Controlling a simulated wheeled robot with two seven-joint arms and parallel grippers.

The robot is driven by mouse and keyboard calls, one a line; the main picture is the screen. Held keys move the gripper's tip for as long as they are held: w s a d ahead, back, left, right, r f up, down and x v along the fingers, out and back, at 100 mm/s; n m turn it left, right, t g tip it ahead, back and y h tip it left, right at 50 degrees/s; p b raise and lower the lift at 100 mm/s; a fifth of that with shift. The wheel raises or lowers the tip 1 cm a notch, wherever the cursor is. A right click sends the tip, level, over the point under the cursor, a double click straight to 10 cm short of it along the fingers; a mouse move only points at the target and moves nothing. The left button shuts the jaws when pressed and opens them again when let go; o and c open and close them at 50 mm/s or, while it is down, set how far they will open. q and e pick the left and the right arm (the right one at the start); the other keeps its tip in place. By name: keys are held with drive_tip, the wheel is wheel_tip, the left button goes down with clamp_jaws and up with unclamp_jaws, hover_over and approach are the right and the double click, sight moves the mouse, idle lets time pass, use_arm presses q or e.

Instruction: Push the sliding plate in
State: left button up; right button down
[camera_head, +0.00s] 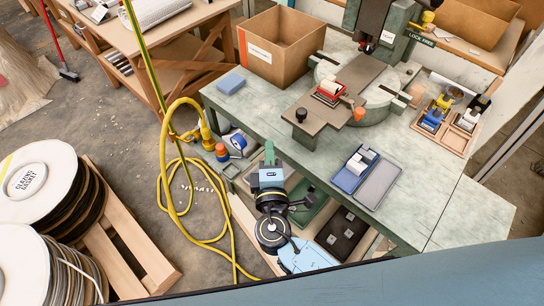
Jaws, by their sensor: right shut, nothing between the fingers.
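The sliding plate (322,122) is a flat grey-brown plate on the fly press's round bed (383,106). Its near end sticks out toward the front left, with a black knob (301,115) on its left corner and an orange knob (359,114) to the right. A small red and white block (329,90) sits on the plate. My right gripper (269,150) is shut and empty, in front of the green workbench's near-left edge. It appears apart from the plate, to the lower left of the black knob. My left gripper is out of view.
A cardboard box (268,60) and a blue block (231,83) are on the bench's left. A grey tray (378,184) and wooden organizer (456,138) are on its right. A yellow hose (163,180) lies left of my arm.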

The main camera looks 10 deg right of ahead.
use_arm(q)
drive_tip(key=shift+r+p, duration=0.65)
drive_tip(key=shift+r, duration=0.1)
use_arm(e)
drive_tip(key=w+d, duration=0.3)
drive_tip(key=w, duration=0.5)
drive_tip(key=shift+d, duration=0.4)
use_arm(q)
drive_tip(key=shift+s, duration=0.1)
use_arm(e)
drive_tip(key=shift+s, duration=0.1)
